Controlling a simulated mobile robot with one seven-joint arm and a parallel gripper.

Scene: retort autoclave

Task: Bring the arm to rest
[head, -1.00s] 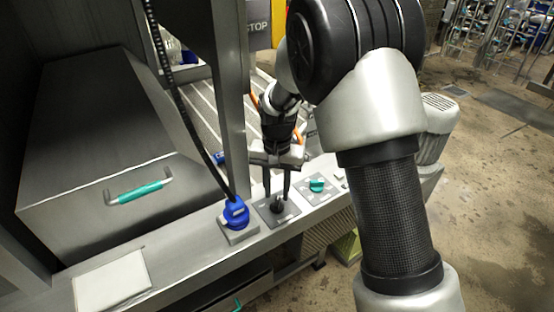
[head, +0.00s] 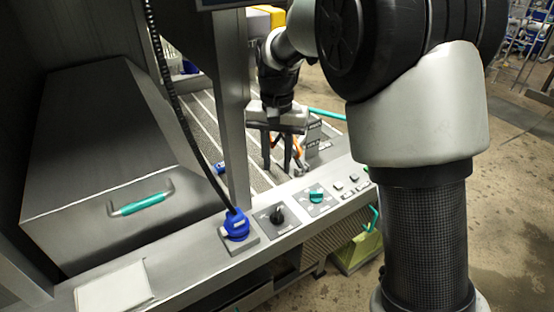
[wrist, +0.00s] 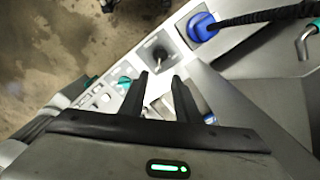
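My gripper (head: 277,150) is raised above and behind the control panel ledge (head: 190,248) in the head view, with its two dark fingers apart and pointing down. Nothing shows between the fingers. In the wrist view the fingers of my gripper (wrist: 162,88) are also spread and empty. The black knob (head: 277,215) on its dark plate is clear of the fingers; it also shows beyond the fingertips in the wrist view (wrist: 160,52). My arm's large links cover the right part of the head view.
A blue plug (head: 236,226) with a black cable stands left of the knob, and a teal knob (head: 316,196) stands right of it. A dark box with a teal handle (head: 140,204) is at left. A post (head: 233,110) rises beside my gripper. Open floor lies at right.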

